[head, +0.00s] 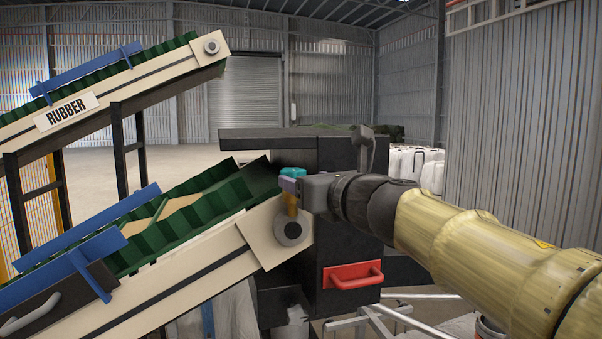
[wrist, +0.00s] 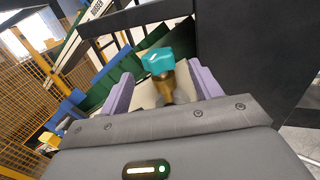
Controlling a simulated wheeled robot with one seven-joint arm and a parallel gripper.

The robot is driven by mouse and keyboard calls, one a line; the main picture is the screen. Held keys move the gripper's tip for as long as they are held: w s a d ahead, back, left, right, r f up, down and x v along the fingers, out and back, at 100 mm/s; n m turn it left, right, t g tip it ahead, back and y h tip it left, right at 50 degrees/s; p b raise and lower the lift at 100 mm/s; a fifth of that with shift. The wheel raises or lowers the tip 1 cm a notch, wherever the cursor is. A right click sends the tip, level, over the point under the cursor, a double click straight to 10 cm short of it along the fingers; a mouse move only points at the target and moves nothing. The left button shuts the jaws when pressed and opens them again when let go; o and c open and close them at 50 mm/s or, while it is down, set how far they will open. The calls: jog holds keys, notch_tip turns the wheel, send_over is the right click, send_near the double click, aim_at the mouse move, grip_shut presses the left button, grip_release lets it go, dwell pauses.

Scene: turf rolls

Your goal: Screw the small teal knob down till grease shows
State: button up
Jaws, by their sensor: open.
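The small teal knob (head: 292,172) sits on top of a brass-coloured body (head: 291,203) above the round end bearing (head: 292,231) of the lower conveyor. In the wrist view the teal knob (wrist: 157,61) has a white mark on its top and stands between and just beyond my gripper's purple fingers. My gripper (head: 287,184) is open, with one finger on each side of the knob and brass body (wrist: 172,85); a gap shows on both sides. I see no grease.
The lower conveyor (head: 200,281) with green cleats and blue guards rises from the left to a dark machine housing (head: 345,230) with a red handle (head: 353,275). An upper conveyor labelled RUBBER (head: 67,111) stands behind. White sacks (head: 414,165) stand at the right back.

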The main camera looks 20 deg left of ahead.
aim_at(293, 175)
jog(key=shift+p+x, duration=0.3)
jog(key=shift+x, duration=1.3)
jog(key=shift+a, duration=0.1)
jog(key=shift+c, duration=0.4)
jog(key=c, duration=0.9)
jog(key=shift+s+a+m+t+h, duration=0.1)
jog(key=shift+m+t+h, duration=0.3)
jog(key=shift+h, duration=0.1)
